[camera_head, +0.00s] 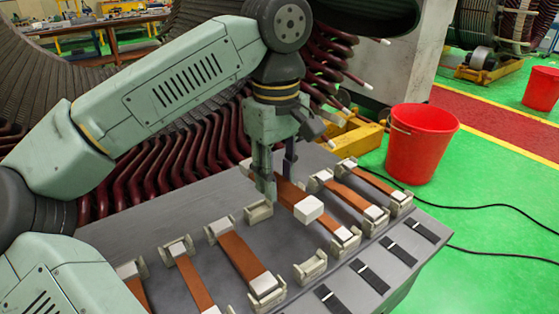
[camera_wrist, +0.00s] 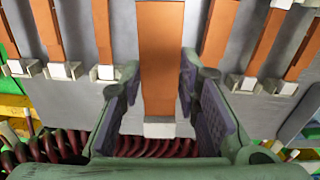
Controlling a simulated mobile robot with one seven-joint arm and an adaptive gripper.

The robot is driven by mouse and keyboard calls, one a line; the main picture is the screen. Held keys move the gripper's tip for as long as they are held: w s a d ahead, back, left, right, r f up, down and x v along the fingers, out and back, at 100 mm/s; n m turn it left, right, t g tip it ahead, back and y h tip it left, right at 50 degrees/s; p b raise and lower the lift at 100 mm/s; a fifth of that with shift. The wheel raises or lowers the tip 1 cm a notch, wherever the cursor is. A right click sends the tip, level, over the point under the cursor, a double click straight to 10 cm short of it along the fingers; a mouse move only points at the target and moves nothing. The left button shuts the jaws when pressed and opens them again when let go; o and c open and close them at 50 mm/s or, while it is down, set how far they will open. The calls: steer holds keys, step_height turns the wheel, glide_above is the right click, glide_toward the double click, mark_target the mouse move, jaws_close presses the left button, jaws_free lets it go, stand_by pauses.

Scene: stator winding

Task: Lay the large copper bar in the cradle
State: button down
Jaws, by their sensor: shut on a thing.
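The large copper bar (camera_head: 291,191), a flat copper strip with white ends, is held by my gripper (camera_head: 275,178) and appears raised above the grey bench. In the wrist view the bar (camera_wrist: 161,60) runs between the two finger pads of my gripper (camera_wrist: 160,100), its white end pointing down the picture. An empty cradle, seen as a pale rear support (camera_head: 258,212) and a pale front support (camera_head: 311,267), stands on the bench below and to the left of the bar.
Other copper bars rest in cradles on both sides, one to the left (camera_head: 243,255) and one to the right (camera_head: 347,195). Black strips (camera_head: 399,250) lie along the bench's front edge. Dark red stator coils (camera_head: 165,165) rise behind. A red bucket (camera_head: 420,145) stands on the green floor.

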steer(key=shift+s+d+r+m, duration=0.1)
steer(key=shift+s+d+m, duration=0.3)
steer(key=shift+m, duration=0.1)
steer(key=shift+f+b, duration=4.05)
steer(key=shift+f, duration=1.25)
steer(key=c, duration=1.1)
jaws_free()
